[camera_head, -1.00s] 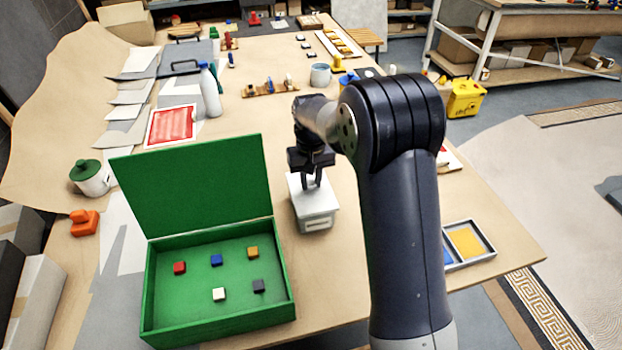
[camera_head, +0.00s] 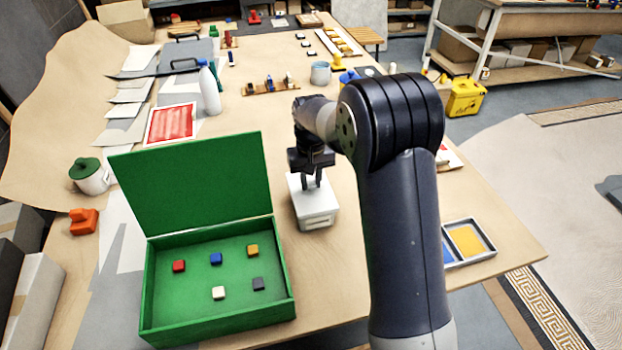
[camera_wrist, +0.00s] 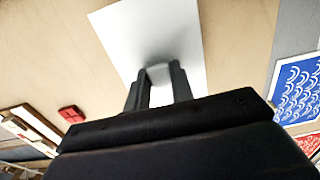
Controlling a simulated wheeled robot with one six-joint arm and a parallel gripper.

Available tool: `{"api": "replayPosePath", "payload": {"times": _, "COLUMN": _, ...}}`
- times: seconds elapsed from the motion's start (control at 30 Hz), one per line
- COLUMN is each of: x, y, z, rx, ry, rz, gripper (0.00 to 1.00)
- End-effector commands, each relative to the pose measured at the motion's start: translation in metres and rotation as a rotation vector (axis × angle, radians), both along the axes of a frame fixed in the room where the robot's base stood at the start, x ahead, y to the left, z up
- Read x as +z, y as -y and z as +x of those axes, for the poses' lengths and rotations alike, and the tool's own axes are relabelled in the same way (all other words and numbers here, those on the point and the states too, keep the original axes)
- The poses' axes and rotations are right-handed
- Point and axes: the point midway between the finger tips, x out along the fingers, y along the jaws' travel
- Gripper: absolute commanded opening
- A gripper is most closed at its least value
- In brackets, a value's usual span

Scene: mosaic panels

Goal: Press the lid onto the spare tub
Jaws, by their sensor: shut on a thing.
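The spare tub (camera_head: 318,218) is a pale grey-white box with a small label on its front, standing on the table right of the green box. A flat white lid (camera_head: 300,192) lies over its top, level as far as I can see. In the wrist view the lid (camera_wrist: 128,28) is a plain white sheet below my gripper. My gripper (camera_head: 312,180) is over the lid's middle, fingers pointing down. In the wrist view my gripper (camera_wrist: 158,78) is shut on the lid's small pale knob. The seam between lid and tub is too small to judge.
An open green box (camera_head: 218,285) with several coloured tiles stands just left of the tub. A tray with blue and yellow parts (camera_head: 468,243) lies right, beyond my arm. A white bottle (camera_head: 209,90) and grey cup (camera_head: 320,73) stand farther back. Bare table lies in front of the tub.

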Motion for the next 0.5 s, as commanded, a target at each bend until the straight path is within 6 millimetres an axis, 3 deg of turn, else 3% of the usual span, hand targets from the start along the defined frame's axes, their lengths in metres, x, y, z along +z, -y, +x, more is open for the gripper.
{"api": "replayPosePath", "payload": {"times": 0.43, "x": -0.0011, "y": 0.0000, "z": -0.0001, "rx": 0.000, "ry": 0.000, "rz": 0.000, "gripper": 0.01}}
{"api": "replayPosePath", "payload": {"times": 0.47, "x": -0.0011, "y": 0.0000, "z": -0.0001, "rx": 0.000, "ry": 0.000, "rz": 0.000, "gripper": 0.24}}
{"api": "replayPosePath", "payload": {"times": 0.5, "x": -0.0011, "y": 0.0000, "z": -0.0001, "rx": 0.000, "ry": 0.000, "rz": 0.000, "gripper": 0.28}}
